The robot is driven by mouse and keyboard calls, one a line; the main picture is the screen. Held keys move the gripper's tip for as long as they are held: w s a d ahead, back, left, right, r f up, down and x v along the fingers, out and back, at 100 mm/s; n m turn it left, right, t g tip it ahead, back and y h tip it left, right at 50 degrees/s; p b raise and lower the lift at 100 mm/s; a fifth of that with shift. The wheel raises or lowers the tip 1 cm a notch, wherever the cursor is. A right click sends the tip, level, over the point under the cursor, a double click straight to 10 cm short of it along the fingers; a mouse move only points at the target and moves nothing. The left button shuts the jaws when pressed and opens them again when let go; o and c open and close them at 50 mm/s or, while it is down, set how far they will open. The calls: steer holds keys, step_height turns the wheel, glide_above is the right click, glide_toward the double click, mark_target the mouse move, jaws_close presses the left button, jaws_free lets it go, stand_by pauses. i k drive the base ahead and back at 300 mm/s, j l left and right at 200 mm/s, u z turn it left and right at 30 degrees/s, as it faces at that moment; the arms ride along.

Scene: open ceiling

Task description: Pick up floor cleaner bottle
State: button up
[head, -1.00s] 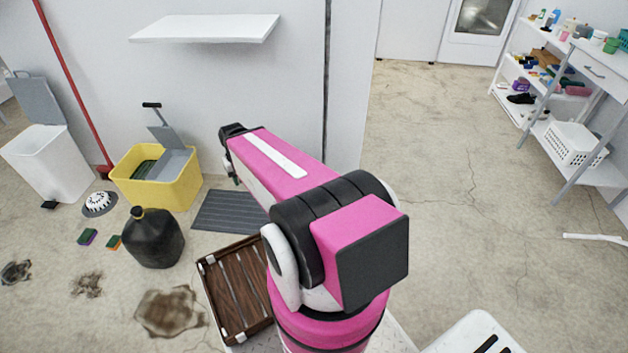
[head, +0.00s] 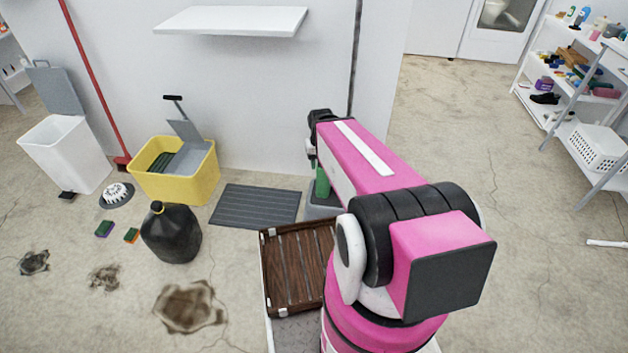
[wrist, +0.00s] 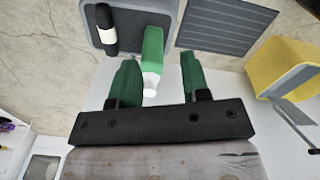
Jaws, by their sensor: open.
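A green bottle with a white cap (wrist: 152,55), likely the floor cleaner bottle, rises from a grey box-like container in the wrist view. Its cap end points toward my wrist. In the head view, a green piece, likely the same bottle (head: 322,182), shows just below my gripper (head: 312,150), partly hidden by my pink arm. My gripper (wrist: 160,78) is open, with one green finger on each side of the bottle in the wrist picture. The bottle appears nearer the left finger. I cannot tell how deep it sits between the fingers. No contact is visible.
A dark ribbed mat (head: 256,206), yellow mop bucket (head: 190,185) and black jug (head: 172,235) are to the left. A wooden crate (head: 268,275) is close by. A white wall shelf (head: 232,20) hangs above.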

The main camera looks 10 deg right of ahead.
mark_target(323, 184)
steer(key=l, duration=0.2)
steer(key=k+l, duration=0.15)
steer(key=l, duration=0.15)
steer(key=k+l, duration=0.15)
steer(key=l, duration=0.2)
steer(key=k+l, duration=0.15)
steer(key=l, duration=0.15)
steer(key=k+l, duration=0.15)
steer(key=l, duration=0.15)
